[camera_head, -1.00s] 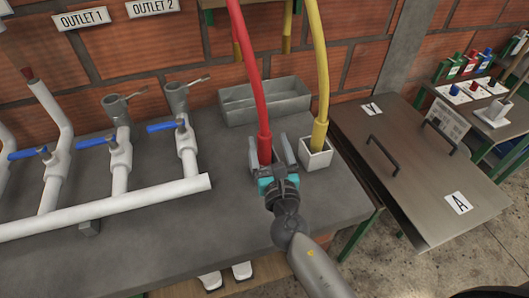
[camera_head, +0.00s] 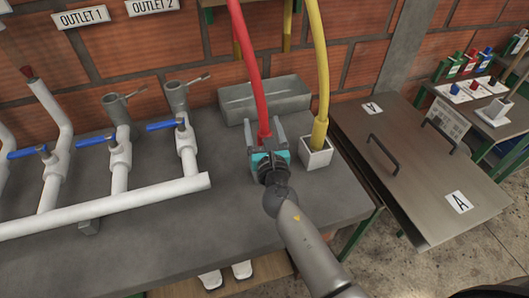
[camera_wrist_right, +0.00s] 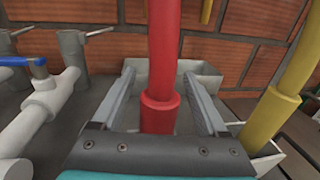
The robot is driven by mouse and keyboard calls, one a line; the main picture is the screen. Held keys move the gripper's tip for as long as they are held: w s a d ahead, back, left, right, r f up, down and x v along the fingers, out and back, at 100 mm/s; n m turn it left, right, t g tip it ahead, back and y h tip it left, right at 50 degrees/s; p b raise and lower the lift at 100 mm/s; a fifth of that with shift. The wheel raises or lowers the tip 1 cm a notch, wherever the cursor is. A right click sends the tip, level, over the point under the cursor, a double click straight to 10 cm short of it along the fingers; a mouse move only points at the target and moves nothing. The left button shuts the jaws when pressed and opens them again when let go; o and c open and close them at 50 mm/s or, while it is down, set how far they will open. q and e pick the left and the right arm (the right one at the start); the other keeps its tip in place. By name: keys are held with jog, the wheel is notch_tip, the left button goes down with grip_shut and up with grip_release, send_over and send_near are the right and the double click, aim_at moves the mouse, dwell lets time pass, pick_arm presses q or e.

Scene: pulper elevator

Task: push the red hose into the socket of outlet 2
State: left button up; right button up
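The red hose (camera_head: 250,60) hangs from above, its thicker red end (camera_head: 265,131) low over the bench. My right gripper (camera_head: 265,124) is around this end, fingers pointing to the back wall. In the right wrist view the hose end (camera_wrist_right: 159,115) stands between the two open fingers (camera_wrist_right: 160,72), with a gap on each side. The hose's bottom is hidden by the gripper. The outlet 2 sign (camera_head: 152,6) is on the brick wall. Below it, slightly right, a grey socket with a lever (camera_head: 176,97) tops a white pipe with a blue-handled valve. My left gripper is not in view.
A yellow hose (camera_head: 319,70) stands in a white holder (camera_head: 317,157) close right of my gripper. A grey trough (camera_head: 262,100) lies behind. A similar socket (camera_head: 116,106) stands under the outlet 1 sign (camera_head: 82,17). The bench front (camera_head: 215,230) is clear.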

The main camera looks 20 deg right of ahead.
grip_shut()
dwell(0.4)
dwell(0.8)
